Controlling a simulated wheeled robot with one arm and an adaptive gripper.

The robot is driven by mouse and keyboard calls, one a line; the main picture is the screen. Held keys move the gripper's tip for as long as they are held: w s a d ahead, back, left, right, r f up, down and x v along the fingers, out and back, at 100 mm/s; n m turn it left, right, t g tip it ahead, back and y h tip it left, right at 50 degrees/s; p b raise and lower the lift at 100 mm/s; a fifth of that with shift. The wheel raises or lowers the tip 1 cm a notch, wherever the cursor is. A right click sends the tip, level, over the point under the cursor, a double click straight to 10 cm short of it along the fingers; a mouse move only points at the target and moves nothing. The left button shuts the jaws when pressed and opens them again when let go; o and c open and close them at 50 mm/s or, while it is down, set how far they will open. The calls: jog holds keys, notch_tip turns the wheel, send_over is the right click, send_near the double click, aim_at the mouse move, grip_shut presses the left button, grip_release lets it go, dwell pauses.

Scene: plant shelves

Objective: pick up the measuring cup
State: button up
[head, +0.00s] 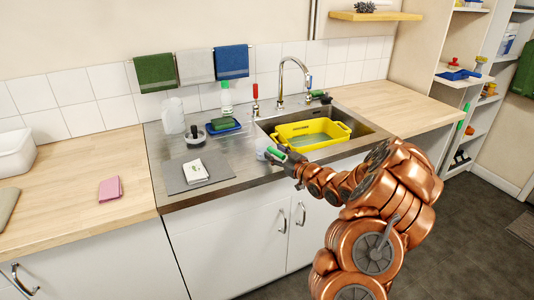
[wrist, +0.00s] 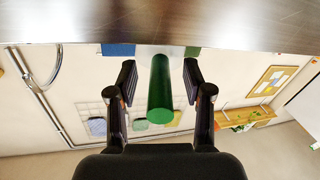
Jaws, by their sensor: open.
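The measuring cup appears to be the pale, clear cup (head: 262,146) with a green handle on the steel counter, at the left edge of the sink. My gripper (head: 282,158) is at its handle, low over the counter's front part. In the wrist view, which is upside down, the green handle (wrist: 160,95) lies between the two open fingers of my gripper (wrist: 159,72). Gaps show on both sides of the handle, so the fingers look apart from it. The cup's body is mostly hidden behind the handle there.
A yellow tub (head: 307,134) sits in the sink (head: 362,130) to the right. A grey mat (head: 177,183) with a folded white cloth (head: 195,171) lies to the left.

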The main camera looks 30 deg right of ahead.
jog(key=shift+c, duration=0.4)
grip_shut()
jog(key=shift+r, duration=0.2)
dwell(0.3)
jog(key=shift+r+b, duration=0.65)
jog(key=shift+r, duration=0.85)
jog(key=s+d+b, duration=0.1)
jog(key=s, duration=0.6)
jog(key=s+d+r+b, duration=0.1)
jog(key=s+d+b, duration=0.1)
jog(key=s, duration=0.6)
jog(key=shift+d+r, duration=0.25)
